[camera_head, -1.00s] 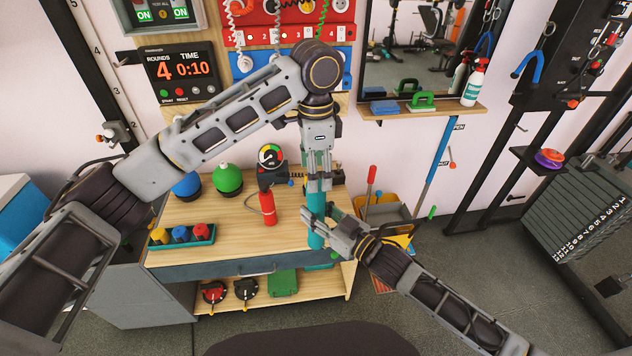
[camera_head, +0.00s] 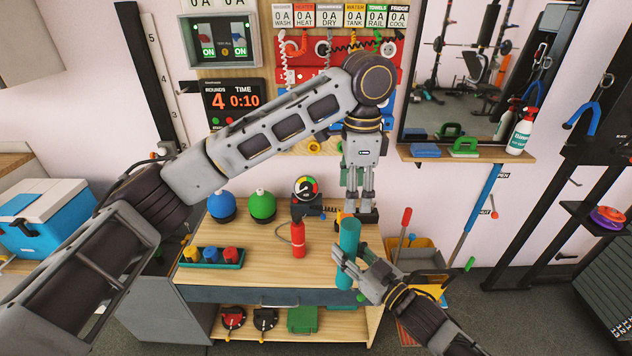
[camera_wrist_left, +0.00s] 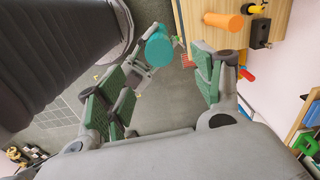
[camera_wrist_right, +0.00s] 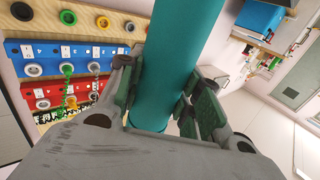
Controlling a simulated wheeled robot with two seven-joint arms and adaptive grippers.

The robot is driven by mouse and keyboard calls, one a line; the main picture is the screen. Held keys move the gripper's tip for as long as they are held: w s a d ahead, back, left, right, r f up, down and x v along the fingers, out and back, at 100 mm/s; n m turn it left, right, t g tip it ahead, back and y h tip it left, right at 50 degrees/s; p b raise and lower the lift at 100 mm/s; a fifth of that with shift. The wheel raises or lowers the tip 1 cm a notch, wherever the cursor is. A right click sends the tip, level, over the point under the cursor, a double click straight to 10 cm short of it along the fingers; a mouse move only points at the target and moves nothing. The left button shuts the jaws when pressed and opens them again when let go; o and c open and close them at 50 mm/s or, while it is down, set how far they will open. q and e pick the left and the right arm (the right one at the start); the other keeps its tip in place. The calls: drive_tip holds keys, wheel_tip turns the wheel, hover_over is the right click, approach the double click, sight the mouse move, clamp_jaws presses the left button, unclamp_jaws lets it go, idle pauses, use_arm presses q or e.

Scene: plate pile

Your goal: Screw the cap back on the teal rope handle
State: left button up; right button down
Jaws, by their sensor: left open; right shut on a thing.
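My right gripper (camera_head: 352,268) is shut around the teal rope handle (camera_head: 349,238) and holds it nearly upright in front of the bench. The handle also fills the middle of the right wrist view (camera_wrist_right: 175,60), between the green pads. My left gripper (camera_head: 360,208) is open and empty, pointing down close to the handle's upper end. In the left wrist view, the round teal end (camera_wrist_left: 158,48) shows beyond the open fingers, apart from the pads. I cannot tell the cap as a separate part or see a seam at this end.
A yellow bin (camera_head: 420,256) stands to the right.

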drive_tip(key=shift+r, duration=0.1)
